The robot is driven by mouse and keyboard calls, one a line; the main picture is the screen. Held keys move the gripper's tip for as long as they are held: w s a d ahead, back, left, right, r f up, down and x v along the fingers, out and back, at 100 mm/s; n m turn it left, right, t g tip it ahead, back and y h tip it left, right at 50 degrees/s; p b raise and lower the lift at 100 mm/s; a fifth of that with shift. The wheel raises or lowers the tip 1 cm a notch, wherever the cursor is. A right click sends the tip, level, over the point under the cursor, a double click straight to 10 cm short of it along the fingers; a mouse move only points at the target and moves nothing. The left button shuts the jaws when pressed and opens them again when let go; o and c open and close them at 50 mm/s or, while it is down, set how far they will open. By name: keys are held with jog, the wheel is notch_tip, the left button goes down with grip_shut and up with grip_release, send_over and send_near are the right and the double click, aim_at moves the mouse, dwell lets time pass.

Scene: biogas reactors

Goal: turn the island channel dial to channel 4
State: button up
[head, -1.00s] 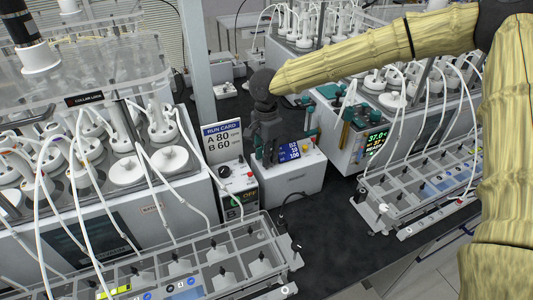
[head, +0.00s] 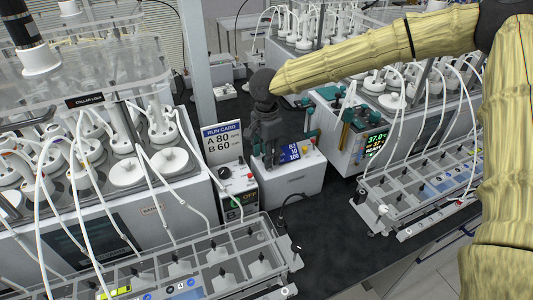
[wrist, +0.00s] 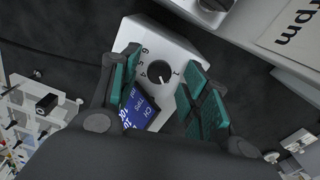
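The island channel dial is a round black knob (wrist: 161,72) with a white pointer line, on the top of a white box (wrist: 180,35). Numbers are printed around it, with 4, 5 and 6 on its left and 1 on its right. A blue display (wrist: 139,108) on the same box is partly hidden by a finger. My gripper (wrist: 163,88) is open over the box, its green-padded fingers either side of the dial and apart from it. In the head view the box (head: 295,180) stands on the dark bench, and my gripper (head: 283,135) is above it and hides the dial.
A run card (head: 222,143) reading A 80, B 60 stands left of the box, above a small unit with a red button (head: 250,174). Reactor racks (head: 200,262) stand at front left and right. Dark bench (head: 335,215) is bare in front of the box.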

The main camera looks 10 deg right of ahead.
notch_tip(320, 180, up, 12)
dwell(0.7)
jog(key=shift+f, duration=0.1)
